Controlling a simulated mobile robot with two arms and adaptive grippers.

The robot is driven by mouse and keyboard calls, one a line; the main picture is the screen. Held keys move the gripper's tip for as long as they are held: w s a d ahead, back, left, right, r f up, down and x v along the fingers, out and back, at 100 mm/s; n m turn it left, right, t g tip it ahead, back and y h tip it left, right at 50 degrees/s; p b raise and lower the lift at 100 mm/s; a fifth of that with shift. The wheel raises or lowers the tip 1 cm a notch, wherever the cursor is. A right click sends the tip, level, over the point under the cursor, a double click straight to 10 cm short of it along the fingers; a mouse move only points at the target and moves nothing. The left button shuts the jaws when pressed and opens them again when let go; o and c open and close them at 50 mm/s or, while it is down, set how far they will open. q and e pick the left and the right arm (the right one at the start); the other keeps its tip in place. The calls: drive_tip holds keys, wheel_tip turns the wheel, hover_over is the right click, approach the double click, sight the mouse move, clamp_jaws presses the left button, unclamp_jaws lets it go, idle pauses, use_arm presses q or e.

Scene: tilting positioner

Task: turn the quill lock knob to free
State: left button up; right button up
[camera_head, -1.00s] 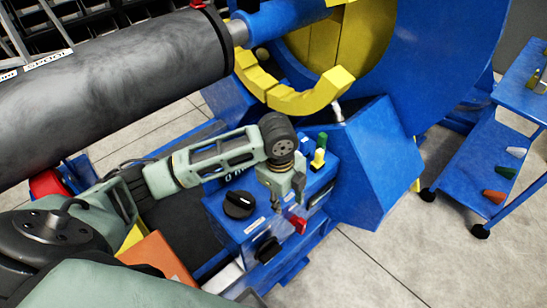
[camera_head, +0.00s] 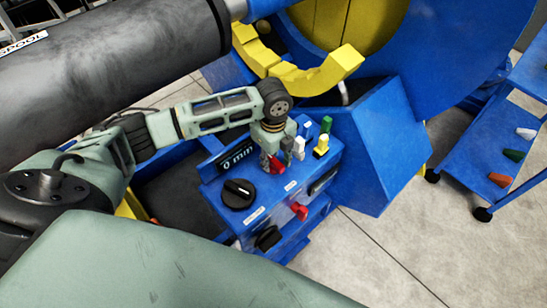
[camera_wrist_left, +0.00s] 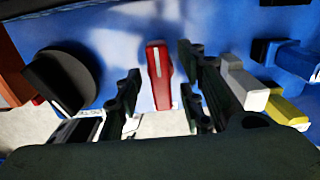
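A blue control box (camera_head: 228,222) carries several knobs and levers. A red knob with a white line (camera_head: 276,167) is on its top; it also shows in the wrist view (camera_wrist_left: 158,75). A round black knob with a white mark (camera_head: 238,193) is to its left. I cannot read the labels, so which one is the quill lock knob is unclear. My left gripper (camera_head: 271,158) points down over the red knob. In the wrist view the left gripper (camera_wrist_left: 158,102) is open, its fingers either side of the red knob, with gaps visible. My right gripper is out of view.
White (camera_head: 299,148), yellow (camera_head: 320,147) and green (camera_head: 326,124) levers stand close right of the gripper. A red lever (camera_head: 299,211) and a black knob (camera_head: 267,238) are on the front face. A large grey cylinder (camera_head: 120,65) lies behind the arm.

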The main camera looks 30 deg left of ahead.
use_arm(q)
drive_tip(key=shift+c, duration=0.5)
drive_tip(key=c, duration=0.6)
clamp_jaws()
drive_tip(key=shift+r+n+p, duration=0.15)
drive_tip(key=shift+n+p, duration=0.15)
drive_tip(key=shift+p, duration=0.45)
drive_tip(key=n+p, duration=0.9)
drive_tip(key=p, duration=0.2)
drive_tip(key=shift+d+r, duration=0.1)
drive_tip(key=n+p, duration=0.3)
drive_tip(key=n, duration=0.1)
drive_tip(key=shift+n, duration=0.4)
drive_tip(key=shift+f+n+p, duration=0.2)
drive_tip(key=shift+n+p, duration=0.95)
drive_tip(key=shift+n, duration=0.55)
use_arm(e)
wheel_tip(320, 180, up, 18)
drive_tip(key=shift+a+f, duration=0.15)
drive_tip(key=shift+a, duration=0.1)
use_arm(q)
drive_tip(key=shift+w, duration=0.1)
